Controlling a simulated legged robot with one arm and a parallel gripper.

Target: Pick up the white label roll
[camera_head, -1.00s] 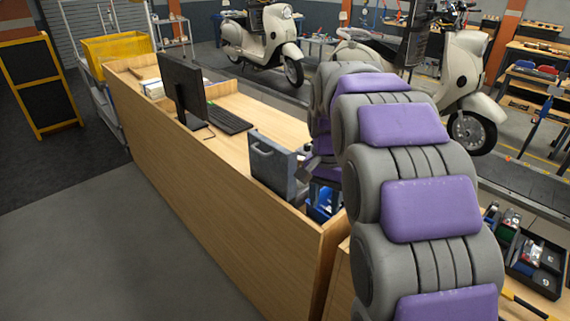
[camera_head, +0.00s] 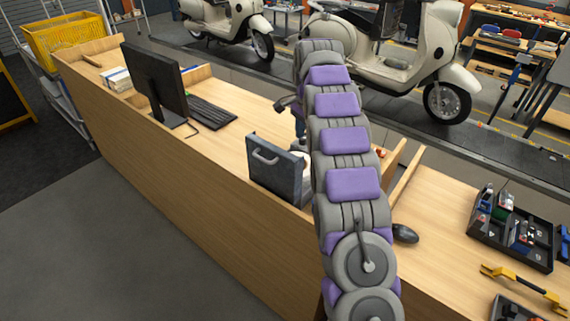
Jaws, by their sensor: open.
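My arm reaches out over the wooden counter (camera_head: 235,150). My gripper (camera_head: 288,104) shows only in part at the left of the arm's far end, above the counter; the arm hides the rest of it. It is open. A small white thing (camera_head: 304,157), perhaps the white label roll, shows between the grey case and my arm. My arm covers most of it, so I cannot make out its shape. The visible part of my gripper is apart from it, farther back.
A grey case (camera_head: 275,170) with a handle stands open on the counter, left of my arm. A monitor (camera_head: 153,83) and keyboard (camera_head: 212,115) are farther left. A black tool tray (camera_head: 512,230) and a yellow clamp (camera_head: 525,288) lie at right. Scooters (camera_head: 400,60) stand behind.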

